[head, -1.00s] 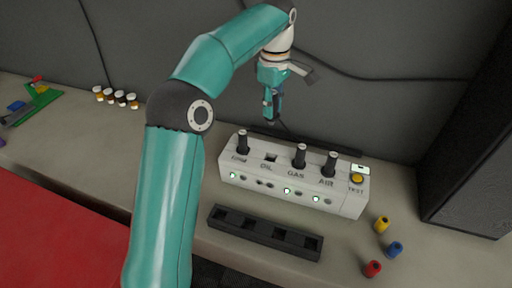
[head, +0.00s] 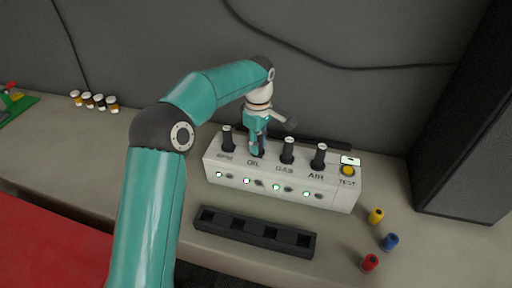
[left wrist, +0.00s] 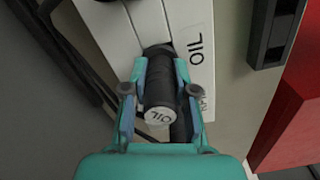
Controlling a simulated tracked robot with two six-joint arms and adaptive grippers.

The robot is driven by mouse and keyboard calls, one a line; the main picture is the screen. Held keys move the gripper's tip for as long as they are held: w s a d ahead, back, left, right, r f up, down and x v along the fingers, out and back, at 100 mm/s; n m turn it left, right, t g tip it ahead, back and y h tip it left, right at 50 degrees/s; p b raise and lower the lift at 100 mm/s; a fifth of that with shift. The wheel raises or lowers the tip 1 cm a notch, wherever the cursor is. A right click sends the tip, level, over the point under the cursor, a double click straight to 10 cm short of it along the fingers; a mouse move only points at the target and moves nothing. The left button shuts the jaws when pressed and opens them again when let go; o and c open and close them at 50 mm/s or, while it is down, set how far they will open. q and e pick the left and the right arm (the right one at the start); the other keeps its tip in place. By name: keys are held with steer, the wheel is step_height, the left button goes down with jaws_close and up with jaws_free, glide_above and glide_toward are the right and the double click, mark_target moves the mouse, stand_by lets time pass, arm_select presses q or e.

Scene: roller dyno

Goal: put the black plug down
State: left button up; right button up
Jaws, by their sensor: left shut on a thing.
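My left gripper (head: 258,146) is over the OIL position of the white box (head: 335,192). In the left wrist view its fingers (left wrist: 160,78) are shut on a black plug (left wrist: 160,92), whose pale cap reads OIL. The plug's far end meets the white box beside the OIL lettering; the contact itself is partly hidden, but the plug looks seated in the socket. Other black plugs stand upright in the box, one at left (head: 227,139), one at GAS (head: 287,150) and one at AIR (head: 319,157). My right gripper is not in view.
A black rack with square holes (head: 255,245) lies in front of the box. Yellow (head: 376,216), blue (head: 390,242) and red (head: 370,262) small cylinders stand at right. A yellow TEST button (head: 348,171) is on the box. A dark tall block (head: 465,130) stands at right.

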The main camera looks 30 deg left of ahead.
arm_select(q)
steer(key=shift+r, duration=0.1)
steer(key=shift+f, duration=0.3)
steer(key=o, duration=1)
steer(key=shift+c, duration=0.2)
steer(key=shift+r, duration=0.25)
step_height(320, 180, up, 12)
steer(key=shift+r+p, duration=0.1)
steer(key=shift+p, duration=0.9)
